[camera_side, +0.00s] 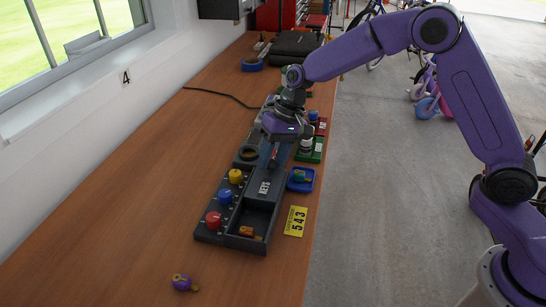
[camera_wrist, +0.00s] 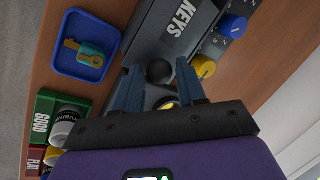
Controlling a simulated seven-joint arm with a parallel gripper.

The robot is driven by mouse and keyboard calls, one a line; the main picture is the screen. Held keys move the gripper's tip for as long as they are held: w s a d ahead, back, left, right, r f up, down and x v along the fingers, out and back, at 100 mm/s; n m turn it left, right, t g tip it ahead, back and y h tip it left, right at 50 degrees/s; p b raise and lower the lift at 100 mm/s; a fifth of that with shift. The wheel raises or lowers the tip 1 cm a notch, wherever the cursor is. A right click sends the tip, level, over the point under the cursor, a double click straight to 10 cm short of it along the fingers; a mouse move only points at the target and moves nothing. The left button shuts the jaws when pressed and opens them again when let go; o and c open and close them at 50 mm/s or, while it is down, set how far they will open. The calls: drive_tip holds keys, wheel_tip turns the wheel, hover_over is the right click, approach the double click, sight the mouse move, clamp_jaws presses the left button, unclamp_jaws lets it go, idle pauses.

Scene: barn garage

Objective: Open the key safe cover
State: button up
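The key safe is a long dark box on the bench in the side view. Its grey cover (camera_side: 264,188) carries a KEYS label and also shows in the wrist view (camera_wrist: 192,32). In front of the cover is an open compartment (camera_side: 257,218) with a small orange item (camera_side: 247,231) inside. A round black knob (camera_wrist: 159,71) lies between my fingers in the wrist view. My gripper (camera_wrist: 158,66) is open, one finger on each side of the knob, with visible space around it. In the side view my gripper (camera_side: 273,150) points down over the box's middle and hides part of it.
Yellow (camera_side: 235,176), blue (camera_side: 225,196) and red (camera_side: 213,220) knobs line the box's left side. A blue tray (camera_wrist: 60,62) holding a key stands beside the cover, near a green box (camera_side: 310,155). A purple-yellow item (camera_side: 181,282) lies in front. The bench's left side is clear.

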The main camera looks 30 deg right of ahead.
drive_tip(key=shift+r, duration=0.1)
drive_tip(key=v, duration=1.7)
drive_tip(key=shift+s, duration=0.1)
drive_tip(key=s+d+f+n+h, duration=0.1)
drive_tip(key=s+f+n, duration=0.15)
drive_tip(key=s, duration=0.65)
drive_tip(key=s+f+n+h, duration=0.1)
drive_tip(key=s+n, duration=0.3)
drive_tip(key=s, duration=0.6)
drive_tip(key=s+d+f+n, duration=0.3)
drive_tip(key=s+d, duration=0.1)
drive_tip(key=s, duration=0.3)
drive_tip(key=s+d+f+n+h, duration=0.1)
drive_tip(key=s+d+f+n, duration=0.2)
drive_tip(key=s+d, duration=0.2)
drive_tip(key=s, duration=0.3)
drive_tip(key=shift+s+d+f+h, duration=0.2)
drive_tip(key=shift+s+h, duration=0.05)
drive_tip(key=shift+h, duration=0.05)
